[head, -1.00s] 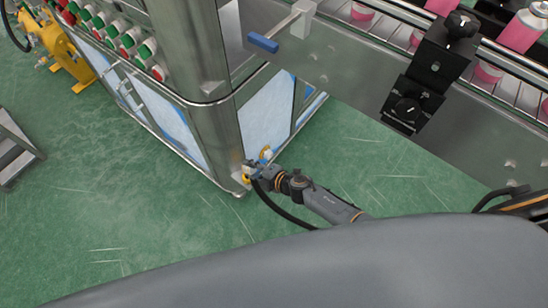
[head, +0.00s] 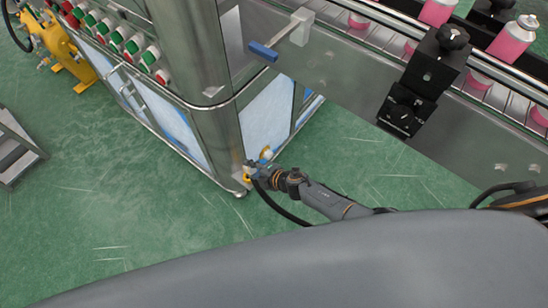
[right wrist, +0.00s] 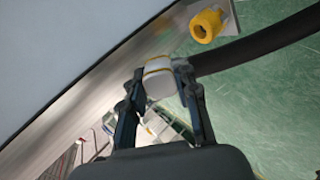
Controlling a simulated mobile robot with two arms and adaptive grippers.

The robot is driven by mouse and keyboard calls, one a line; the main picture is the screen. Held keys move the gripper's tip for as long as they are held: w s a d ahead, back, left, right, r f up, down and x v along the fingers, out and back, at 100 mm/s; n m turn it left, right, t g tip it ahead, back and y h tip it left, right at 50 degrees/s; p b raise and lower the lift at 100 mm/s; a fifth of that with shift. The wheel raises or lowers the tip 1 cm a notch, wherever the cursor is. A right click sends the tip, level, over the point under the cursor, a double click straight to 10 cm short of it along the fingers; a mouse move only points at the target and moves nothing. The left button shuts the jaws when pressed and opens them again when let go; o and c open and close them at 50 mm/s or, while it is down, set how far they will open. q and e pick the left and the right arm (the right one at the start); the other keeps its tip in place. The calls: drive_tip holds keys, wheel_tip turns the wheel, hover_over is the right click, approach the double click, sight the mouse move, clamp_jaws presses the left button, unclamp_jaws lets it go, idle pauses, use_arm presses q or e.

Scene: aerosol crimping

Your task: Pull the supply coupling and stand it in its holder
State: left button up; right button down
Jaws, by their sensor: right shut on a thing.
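My right gripper (head: 252,171) is low at the foot of the steel cabinet's corner column. In the right wrist view my right gripper (right wrist: 158,88) is shut on the supply coupling (right wrist: 159,79), a pale grey block with a thin yellow band. A black hose (right wrist: 255,52) runs from it to the right; it also shows in the head view (head: 283,213). A yellow ring-shaped fitting (right wrist: 207,25) on a pale bracket is beyond the coupling, visibly apart from it in the picture. I cannot tell whether this fitting is the holder. My left gripper is not in view.
The steel corner column (head: 205,100) and the cabinet's pale panels (head: 268,115) stand close to the gripper. The conveyor with pink cans (head: 512,40) runs above at right. Green floor (head: 130,215) is free to the left. A yellow machine (head: 68,55) stands at far left.

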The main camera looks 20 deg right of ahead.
drive_tip(key=shift+a+r+p, duration=0.15)
drive_tip(key=shift+r+p, duration=0.1)
drive_tip(key=shift+p, duration=0.15)
drive_tip(key=g+p, duration=0.1)
drive_tip(key=p, duration=0.1)
drive_tip(key=h+p, duration=0.1)
drive_tip(key=p, duration=0.1)
drive_tip(key=shift+w+a+g+p, duration=0.15)
drive_tip(key=shift+w+g+p, duration=0.15)
drive_tip(key=shift+w+g, duration=0.1)
drive_tip(key=shift+a+f+g+h, duration=0.1)
drive_tip(key=shift+a+g+h, duration=0.05)
drive_tip(key=shift+g+h, duration=0.2)
drive_tip(key=shift+w, duration=0.1)
drive_tip(key=shift+a+f+g+h, duration=0.2)
drive_tip(key=shift+g+h, duration=0.15)
drive_tip(key=shift+g, duration=0.1)
drive_tip(key=shift+w+d, duration=0.1)
drive_tip(key=shift+d, duration=0.1)
